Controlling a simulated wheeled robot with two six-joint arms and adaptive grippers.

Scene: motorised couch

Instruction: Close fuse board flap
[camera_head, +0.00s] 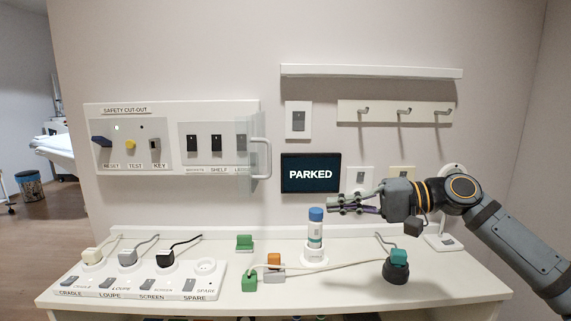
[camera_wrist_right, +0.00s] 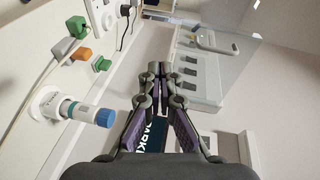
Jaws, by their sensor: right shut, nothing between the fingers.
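The fuse board (camera_head: 222,170) is on the wall, labelled as part of the safety cut-out panel, with dark switches on it. Its clear flap (camera_head: 243,140) stands swung out from the board at its right side, with a pale handle (camera_head: 260,158). In the right wrist view the clear flap (camera_wrist_right: 232,72) shows at the upper right, with its white handle (camera_wrist_right: 218,40). My right gripper (camera_head: 333,203) is shut and empty, right of the flap and apart from it, in front of the wall below the PARKED screen. It shows in the wrist view (camera_wrist_right: 166,70). My left gripper is not in view.
A blue-capped bottle (camera_head: 315,228) stands on the counter just below my right gripper. A socket strip (camera_head: 140,282) with plugs lies at the left, with green and orange plugs nearby. A hook rail (camera_head: 385,108) and the PARKED screen (camera_head: 310,173) are on the wall.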

